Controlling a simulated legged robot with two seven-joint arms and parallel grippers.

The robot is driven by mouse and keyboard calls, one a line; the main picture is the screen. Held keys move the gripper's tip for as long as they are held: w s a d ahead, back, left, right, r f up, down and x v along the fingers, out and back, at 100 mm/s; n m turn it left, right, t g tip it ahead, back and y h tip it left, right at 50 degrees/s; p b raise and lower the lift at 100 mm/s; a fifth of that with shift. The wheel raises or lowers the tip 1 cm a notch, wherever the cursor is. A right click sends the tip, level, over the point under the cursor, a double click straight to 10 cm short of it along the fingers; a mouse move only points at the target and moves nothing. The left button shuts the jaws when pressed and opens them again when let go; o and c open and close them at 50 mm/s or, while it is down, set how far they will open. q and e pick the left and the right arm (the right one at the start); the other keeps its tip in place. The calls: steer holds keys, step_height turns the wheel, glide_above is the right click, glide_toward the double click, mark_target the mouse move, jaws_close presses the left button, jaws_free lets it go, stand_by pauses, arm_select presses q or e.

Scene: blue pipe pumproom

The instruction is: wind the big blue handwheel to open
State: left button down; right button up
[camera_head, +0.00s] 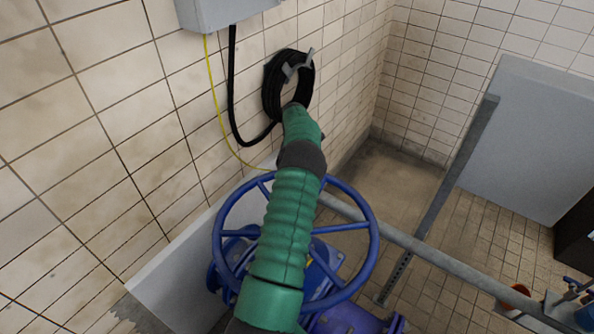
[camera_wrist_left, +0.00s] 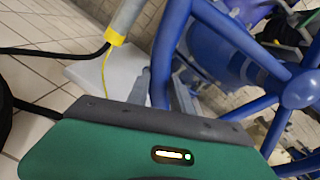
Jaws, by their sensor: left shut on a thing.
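The big blue handwheel (camera_head: 371,240) lies low in the middle of the head view, with its rim and several spokes showing around my green arm, which crosses over it. The wheel's rim, spokes and hub (camera_wrist_left: 300,88) also show in the left wrist view. My left gripper (camera_wrist_left: 165,88) has its grey fingers on either side of the rim and is shut on it. In the head view I cannot make out the left fingers; the arm hides part of the wheel. My right gripper is in neither view.
A coiled black hose (camera_head: 275,88) hangs on the tiled wall beyond the wheel. A grey box (camera_head: 225,8) with black and yellow cables is above left. A grey rail (camera_head: 420,248) runs right of the wheel. A large grey panel (camera_head: 530,140) stands at the right.

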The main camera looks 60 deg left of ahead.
arm_select(q)
steer(key=shift+a+r, duration=0.25)
steer(key=c, duration=1.4)
jaws_free()
steer(key=shift+o, duration=1.3)
steer(key=shift+f, duration=0.15)
steer(key=shift+d, duration=0.1)
